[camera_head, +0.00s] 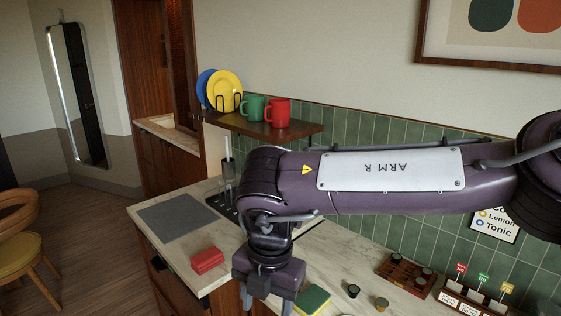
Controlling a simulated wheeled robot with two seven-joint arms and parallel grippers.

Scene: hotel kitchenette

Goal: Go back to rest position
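My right arm, marked "ARM R" (390,169), reaches in from the right across the counter and bends down at its wrist. My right gripper (267,300) points down over the front part of the counter. Its two fingers are apart and nothing shows between them, though the fingertips are close to the lower picture edge. It hangs between a red block (207,261) on its left and a green-and-yellow sponge (312,299) on its right. My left gripper and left arm are not in view.
The marble counter (345,262) holds a grey mat (180,217), small jars, a wooden rack (404,272) and labelled flags (482,281). Above, a wooden shelf (262,127) holds plates, a green mug (253,107) and a red mug (278,112). A chair (18,235) stands left.

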